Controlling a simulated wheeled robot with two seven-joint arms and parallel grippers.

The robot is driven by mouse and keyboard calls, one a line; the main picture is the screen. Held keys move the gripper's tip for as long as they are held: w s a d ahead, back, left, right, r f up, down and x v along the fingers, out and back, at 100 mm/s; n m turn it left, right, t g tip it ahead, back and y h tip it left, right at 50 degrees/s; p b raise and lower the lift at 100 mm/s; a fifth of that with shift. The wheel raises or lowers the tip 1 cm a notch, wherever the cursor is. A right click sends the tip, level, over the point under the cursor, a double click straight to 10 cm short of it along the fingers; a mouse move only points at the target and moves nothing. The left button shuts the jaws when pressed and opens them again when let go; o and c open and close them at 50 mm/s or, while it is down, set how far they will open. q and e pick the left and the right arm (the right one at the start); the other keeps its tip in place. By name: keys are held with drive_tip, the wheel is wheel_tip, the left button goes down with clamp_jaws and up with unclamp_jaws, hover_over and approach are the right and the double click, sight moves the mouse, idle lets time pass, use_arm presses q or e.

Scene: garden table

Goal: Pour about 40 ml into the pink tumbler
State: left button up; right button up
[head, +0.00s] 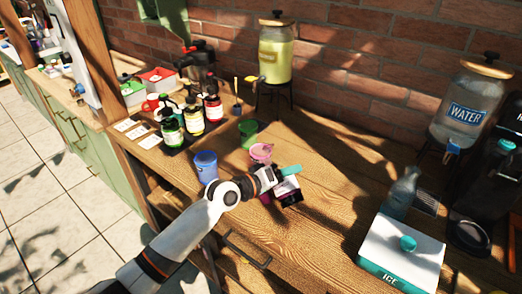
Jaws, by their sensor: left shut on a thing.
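The pink tumbler (261,150) stands on the wooden table near the middle of the head view, and its lower part is hidden behind my left wrist. My left gripper (287,184) is just to the right of and in front of the tumbler, at the end of the white arm. It is shut on a small dark and magenta thing (290,197), which the gripper largely covers. I cannot tell exactly what that thing is or whether it touches the tumbler. The liquid level in the tumbler is not visible. My right gripper is not in view.
A blue tumbler (206,167) and a green tumbler (248,130) stand close by. Several bottles (193,117) stand at the back left. A yellow drink dispenser (275,55), a water dispenser (468,105), a clear bottle (400,196) and an ice box (401,262) surround free tabletop at right.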

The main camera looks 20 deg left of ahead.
sight(284, 159)
use_arm(q)
drive_tip(key=shift+w+a+r+m+b, duration=0.25)
drive_tip(key=shift+m+b, duration=0.1)
drive_tip(key=shift+m, duration=0.15)
drive_tip(key=shift+w+a+r+m+t+b, duration=0.15)
drive_tip(key=shift+w+a+m+t+b, duration=0.1)
drive_tip(key=shift+m+t+b, duration=0.25)
drive_tip(key=shift+w+a+r+m+p, duration=0.15)
drive_tip(key=shift+r+m+p, duration=0.1)
drive_tip(key=shift+r+m, duration=0.25)
drive_tip(key=shift+w+a+r+m+p, duration=0.1)
drive_tip(key=shift+r+m+p, duration=0.2)
drive_tip(key=shift+r, duration=0.4)
drive_tip(key=m+t+b, duration=0.1)
drive_tip(key=m, duration=0.2)
drive_tip(key=shift+s+d+b, duration=0.1)
drive_tip(key=shift+d+b, duration=0.05)
drive_tip(key=shift+b, duration=0.15)
drive_tip(key=m+t+b, duration=0.1)
drive_tip(key=m, duration=0.2)
drive_tip(key=shift+b, duration=0.4)
drive_tip(key=shift+m, duration=0.4)
